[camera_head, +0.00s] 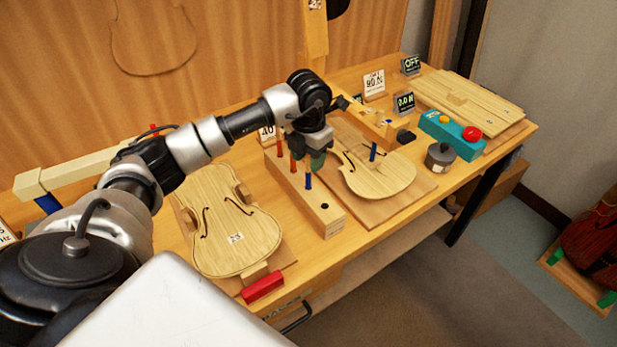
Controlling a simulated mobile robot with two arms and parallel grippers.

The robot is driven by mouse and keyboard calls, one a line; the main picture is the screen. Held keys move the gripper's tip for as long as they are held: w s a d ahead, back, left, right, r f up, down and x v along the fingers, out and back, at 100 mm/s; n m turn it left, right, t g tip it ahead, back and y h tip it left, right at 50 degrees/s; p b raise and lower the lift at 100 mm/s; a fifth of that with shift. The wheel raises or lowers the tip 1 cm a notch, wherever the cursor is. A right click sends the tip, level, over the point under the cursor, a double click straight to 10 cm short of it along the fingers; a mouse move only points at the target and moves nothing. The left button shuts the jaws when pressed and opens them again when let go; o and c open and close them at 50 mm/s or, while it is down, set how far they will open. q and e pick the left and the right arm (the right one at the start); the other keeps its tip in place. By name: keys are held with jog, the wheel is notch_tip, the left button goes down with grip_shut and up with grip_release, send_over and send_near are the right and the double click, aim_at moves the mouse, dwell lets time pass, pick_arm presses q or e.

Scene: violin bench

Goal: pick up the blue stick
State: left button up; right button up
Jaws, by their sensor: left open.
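A blue stick (373,150) stands upright at the right-hand violin plate (385,178). The gripper hides part of the block's far end. My right gripper is out of view.
A second violin plate (232,225) lies at the left with a red-handled clamp (263,287) at its end. At the right are a teal box with a red button (472,133), a grey cylinder (440,158) and small display signs (404,102). My arm crosses above the bench.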

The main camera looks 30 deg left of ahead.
aim_at(308, 182)
pick_arm(q)
jog(key=shift+a+f, duration=0.1)
jog(key=shift+f, duration=1.3)
grip_shut()
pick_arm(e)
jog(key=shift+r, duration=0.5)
